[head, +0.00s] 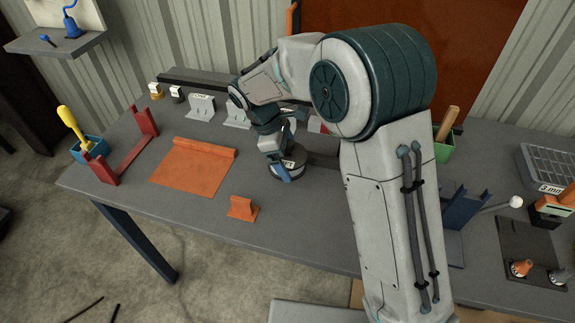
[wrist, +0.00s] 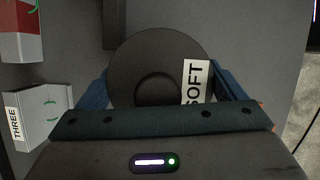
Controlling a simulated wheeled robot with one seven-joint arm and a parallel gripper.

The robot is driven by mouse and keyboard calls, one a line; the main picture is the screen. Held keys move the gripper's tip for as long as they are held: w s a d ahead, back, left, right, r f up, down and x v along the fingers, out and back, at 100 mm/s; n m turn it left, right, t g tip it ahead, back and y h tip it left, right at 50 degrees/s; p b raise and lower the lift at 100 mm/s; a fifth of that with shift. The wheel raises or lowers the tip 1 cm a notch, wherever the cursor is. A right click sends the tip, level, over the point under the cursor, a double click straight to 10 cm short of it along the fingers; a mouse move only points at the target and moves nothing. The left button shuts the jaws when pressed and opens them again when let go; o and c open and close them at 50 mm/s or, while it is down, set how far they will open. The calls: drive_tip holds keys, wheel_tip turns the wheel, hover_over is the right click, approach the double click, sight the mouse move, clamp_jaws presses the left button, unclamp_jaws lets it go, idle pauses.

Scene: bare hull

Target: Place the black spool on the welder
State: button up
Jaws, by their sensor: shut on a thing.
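The black spool (head: 296,170) is a round dark disc with a white label, at the middle of the grey workbench. In the wrist view the spool (wrist: 140,55) shows its round hub and the label reading SOFT. My gripper (head: 281,171) points down over it and is shut on it, with a blue finger on each side. I cannot tell whether the spool touches the bench or is just above it. No thing is clearly recognisable as the welder; my arm hides part of the bench.
An orange sheet (head: 190,168) and small orange bracket (head: 242,208) lie left of the spool. A red bracket frame (head: 132,150) stands farther left. Labelled grey brackets (head: 201,107) stand behind. At right are a blue stand (head: 462,208), green bin (head: 443,151) and dark mat (head: 522,240).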

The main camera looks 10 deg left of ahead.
drive_tip(key=s+d+r+b, duration=0.1)
drive_tip(key=s+d+r, duration=0.5)
drive_tip(key=s, duration=0.3)
drive_tip(key=shift+s+d+r, duration=0.25)
drive_tip(key=shift+d+r, duration=0.1)
drive_tip(key=shift+r, duration=0.25)
drive_tip(key=shift+s+f, duration=0.1)
